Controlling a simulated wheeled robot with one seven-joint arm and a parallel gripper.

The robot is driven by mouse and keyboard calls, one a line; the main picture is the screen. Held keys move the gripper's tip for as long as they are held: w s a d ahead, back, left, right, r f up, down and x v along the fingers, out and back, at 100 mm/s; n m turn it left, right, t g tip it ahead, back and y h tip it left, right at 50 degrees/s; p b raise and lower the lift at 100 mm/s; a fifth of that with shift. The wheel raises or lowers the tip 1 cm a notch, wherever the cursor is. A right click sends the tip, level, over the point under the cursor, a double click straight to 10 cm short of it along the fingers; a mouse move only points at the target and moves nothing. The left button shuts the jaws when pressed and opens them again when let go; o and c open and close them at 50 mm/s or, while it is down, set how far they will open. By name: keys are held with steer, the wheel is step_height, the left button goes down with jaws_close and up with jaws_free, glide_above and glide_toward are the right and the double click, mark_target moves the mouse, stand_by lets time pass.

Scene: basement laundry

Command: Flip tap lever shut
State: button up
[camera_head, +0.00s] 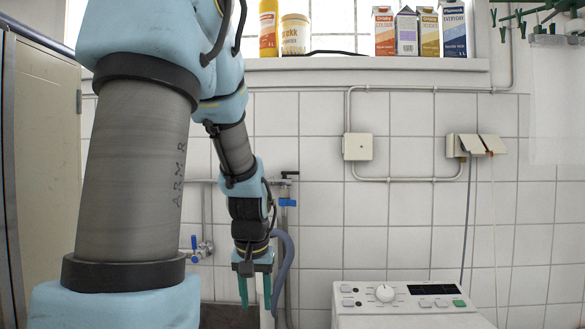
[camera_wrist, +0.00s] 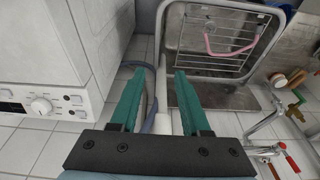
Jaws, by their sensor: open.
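A tap with a blue lever (camera_head: 194,243) sits on the wall pipe at the left in the head view, left of my gripper. A second tap (camera_head: 287,201) with a dark handle and bluish outlet stands above and right of my gripper, on the same pipe. In the wrist view, chrome pipework (camera_wrist: 264,150) with red-handled fittings (camera_wrist: 291,162) shows at the right edge. My gripper (camera_head: 255,290) hangs pointing down, its green fingers apart and empty. In the wrist view my gripper (camera_wrist: 158,80) touches no tap. Which lever the task means is unclear.
A grey hose (camera_head: 285,262) runs close beside my gripper's right. The washing machine (camera_head: 405,302) stands right; a white machine also fills the wrist view's left (camera_wrist: 55,55). A metal sink (camera_wrist: 215,45) with a rack lies beyond the fingers. Cartons (camera_head: 408,32) line the sill.

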steer(key=w+d+r, duration=0.2)
steer(key=w+r, duration=0.3)
steer(key=w+d+r+t+p, duration=0.1)
steer(key=w+d+r, duration=0.1)
steer(key=w+r, duration=0.4)
steer(key=w+d+r+t+p, duration=0.1)
steer(key=w+r, duration=0.5)
steer(key=shift+w+d, duration=0.2)
steer(key=shift+d, duration=0.2)
jaws_close()
steer(key=w+d+r+t+p, duration=0.1)
steer(key=w+r, duration=0.3)
steer(key=r, duration=0.5)
steer(key=w+d+r+t+p, duration=0.1)
steer(key=w+d+r+t, duration=0.1)
steer(key=w+r, duration=0.3)
step_height(320, 180, up, 4)
steer(key=shift+w+d+f+h+p, duration=0.1)
steer(key=shift+w+d+h+p, duration=0.2)
steer(key=shift+d+p, duration=0.15)
